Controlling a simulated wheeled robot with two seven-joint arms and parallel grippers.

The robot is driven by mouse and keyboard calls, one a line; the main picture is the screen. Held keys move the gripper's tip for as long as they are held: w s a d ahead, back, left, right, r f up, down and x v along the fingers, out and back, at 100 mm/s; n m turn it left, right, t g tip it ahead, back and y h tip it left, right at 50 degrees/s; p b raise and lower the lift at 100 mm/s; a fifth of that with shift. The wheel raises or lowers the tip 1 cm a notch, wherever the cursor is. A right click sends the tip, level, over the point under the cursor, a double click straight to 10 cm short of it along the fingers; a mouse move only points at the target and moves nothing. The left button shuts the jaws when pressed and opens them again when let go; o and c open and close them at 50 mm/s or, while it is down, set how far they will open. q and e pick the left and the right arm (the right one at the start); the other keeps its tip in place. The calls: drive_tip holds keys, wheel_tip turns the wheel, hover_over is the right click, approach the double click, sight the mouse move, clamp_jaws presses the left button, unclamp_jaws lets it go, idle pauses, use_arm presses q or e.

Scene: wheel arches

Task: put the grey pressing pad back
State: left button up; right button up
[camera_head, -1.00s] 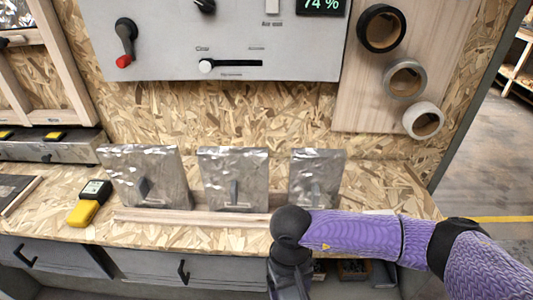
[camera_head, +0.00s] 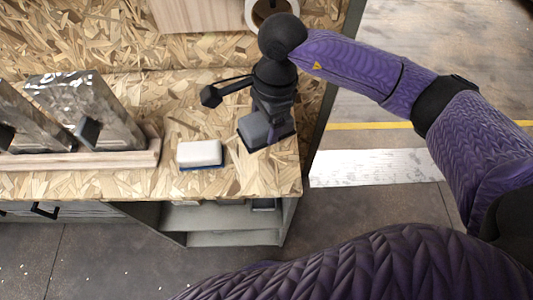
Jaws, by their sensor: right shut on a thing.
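My right gripper (camera_head: 268,112) points down over the right end of the workbench and is shut on the grey pressing pad (camera_head: 254,133). The pad is a small grey block with a dark underside. It is at or just above the bench top; I cannot tell whether it touches. The gripper hides part of the pad. My left gripper is not in view.
A white block with a blue base (camera_head: 199,153) lies on the bench left of the pad. Silvery plates (camera_head: 86,108) stand in a wooden rack (camera_head: 118,160) further left. A tape roll (camera_head: 257,14) hangs behind. Open shelves (camera_head: 222,220) lie below the bench.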

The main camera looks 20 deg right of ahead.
sight(261, 159)
drive_tip(key=shift+a+f+m, duration=0.2)
drive_tip(key=shift+f+m, duration=0.1)
wheel_tip(261, 159, down, 9)
drive_tip(key=b, duration=0.2)
drive_tip(key=shift+a+f+b, duration=0.15)
drive_tip(key=shift+f+b, duration=0.05)
drive_tip(key=shift+b, duration=0.2)
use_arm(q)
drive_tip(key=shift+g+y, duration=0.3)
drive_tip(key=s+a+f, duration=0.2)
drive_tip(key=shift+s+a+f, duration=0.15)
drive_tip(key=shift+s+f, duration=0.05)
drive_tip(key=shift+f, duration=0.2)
use_arm(e)
drive_tip(key=shift+r, duration=0.15)
drive_tip(key=o, duration=1)
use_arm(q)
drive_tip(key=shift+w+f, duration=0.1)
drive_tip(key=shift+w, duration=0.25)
use_arm(e)
drive_tip(key=shift+o, duration=0.2)
